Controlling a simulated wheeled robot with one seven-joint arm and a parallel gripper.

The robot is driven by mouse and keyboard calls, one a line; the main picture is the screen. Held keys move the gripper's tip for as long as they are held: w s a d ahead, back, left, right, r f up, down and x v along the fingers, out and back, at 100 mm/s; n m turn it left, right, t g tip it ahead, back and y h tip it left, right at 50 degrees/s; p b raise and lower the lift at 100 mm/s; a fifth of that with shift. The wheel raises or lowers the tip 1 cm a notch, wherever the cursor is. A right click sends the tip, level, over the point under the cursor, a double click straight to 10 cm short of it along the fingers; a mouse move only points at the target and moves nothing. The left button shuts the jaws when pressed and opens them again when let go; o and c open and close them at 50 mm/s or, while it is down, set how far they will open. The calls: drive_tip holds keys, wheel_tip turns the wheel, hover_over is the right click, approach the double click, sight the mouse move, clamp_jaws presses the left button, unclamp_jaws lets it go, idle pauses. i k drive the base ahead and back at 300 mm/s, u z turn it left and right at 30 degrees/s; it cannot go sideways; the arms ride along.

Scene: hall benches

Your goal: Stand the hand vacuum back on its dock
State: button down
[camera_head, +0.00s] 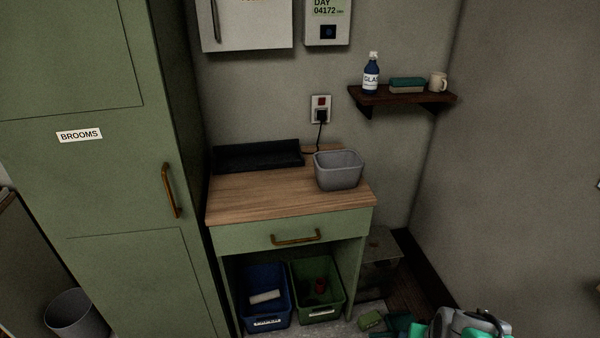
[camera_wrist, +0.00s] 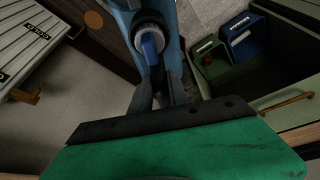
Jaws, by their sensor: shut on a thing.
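In the wrist view my gripper (camera_wrist: 155,82) has its dark fingers closed together on a blue object with a pale round ring, which looks like the hand vacuum (camera_wrist: 173,50). Only part of it shows; the fingers hide some of it. In the head view a long black tray-like piece, likely the dock (camera_head: 258,157), lies along the back left of the wooden bench top, against the wall. Nothing stands on it. The held object cannot be made out clearly in the head view, where grey and teal parts of my arm show at the bottom right.
A grey tub (camera_head: 338,172) stands on the bench's right side, beside the black piece. A cord runs up to a wall socket (camera_head: 320,108). Blue and green bins sit below the drawer (camera_head: 292,236). The bench's front left is clear.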

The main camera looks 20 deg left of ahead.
sight(259, 159)
drive_tip(key=u, duration=0.95)
drive_tip(key=i, duration=0.9)
drive_tip(key=u, duration=0.85)
